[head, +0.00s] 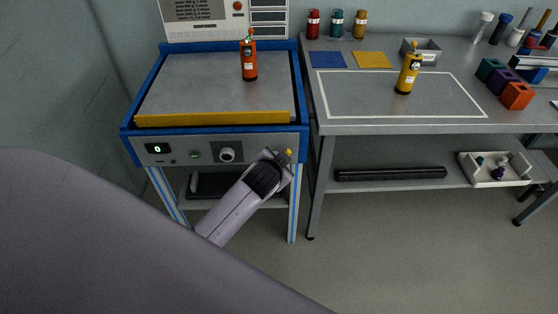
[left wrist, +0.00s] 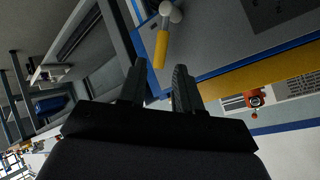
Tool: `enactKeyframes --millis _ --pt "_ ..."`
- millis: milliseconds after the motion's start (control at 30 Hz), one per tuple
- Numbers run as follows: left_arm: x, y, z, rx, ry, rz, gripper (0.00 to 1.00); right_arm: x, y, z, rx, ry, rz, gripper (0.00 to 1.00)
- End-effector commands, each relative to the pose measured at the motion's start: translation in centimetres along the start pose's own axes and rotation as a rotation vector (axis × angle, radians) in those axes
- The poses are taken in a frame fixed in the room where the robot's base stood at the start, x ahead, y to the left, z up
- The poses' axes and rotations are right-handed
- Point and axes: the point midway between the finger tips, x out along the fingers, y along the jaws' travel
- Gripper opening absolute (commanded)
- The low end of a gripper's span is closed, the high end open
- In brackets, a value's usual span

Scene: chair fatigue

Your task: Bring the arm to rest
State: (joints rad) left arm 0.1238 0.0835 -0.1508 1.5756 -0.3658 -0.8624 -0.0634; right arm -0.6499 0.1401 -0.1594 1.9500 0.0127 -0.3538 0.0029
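My left gripper (head: 277,166) is in front of the right end of the blue-framed machine's panel, with its arm coming up from below. In the left wrist view its two dark fingers (left wrist: 159,78) stand apart, with nothing visibly clamped between them. A yellow handle with a pale knob (left wrist: 161,46) shows just beyond the fingertips. In the head view a small yellow tip (head: 289,152) shows beside the gripper, and the rest is hidden. I cannot tell whether the fingers touch the handle. My right gripper is not in view.
The machine's bed has a yellow front bar (head: 214,118) and an orange bottle (head: 249,60). The grey bench (head: 400,128) to the right holds a yellow bottle (head: 408,75), coloured blocks (head: 516,95) and a grey bin (head: 427,50). A white tray (head: 523,178) sits on its lower shelf. The floor in front is clear.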

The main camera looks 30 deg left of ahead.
Motion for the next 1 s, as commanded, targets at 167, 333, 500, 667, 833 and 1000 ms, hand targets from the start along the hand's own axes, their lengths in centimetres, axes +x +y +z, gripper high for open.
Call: enactKeyframes --millis 167,333,500,667,833,1000 --pt "0.0 0.0 0.0 0.000 0.000 0.000 0.34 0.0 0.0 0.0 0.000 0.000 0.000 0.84" --pt "0.0 0.0 0.0 -0.001 0.000 0.000 0.34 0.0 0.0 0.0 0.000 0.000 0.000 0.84" --pt "-0.3 0.8 1.0 -0.008 0.004 0.020 0.34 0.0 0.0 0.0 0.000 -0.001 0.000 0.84" --pt "-2.4 4.0 4.8 -0.048 0.031 0.101 0.34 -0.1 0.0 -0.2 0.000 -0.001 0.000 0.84" --pt "-6.5 7.8 9.4 -0.133 0.073 0.213 0.34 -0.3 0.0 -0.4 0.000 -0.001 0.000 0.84" --pt "-11.3 10.4 12.8 -0.235 0.107 0.304 0.34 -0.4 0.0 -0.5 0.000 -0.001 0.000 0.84"
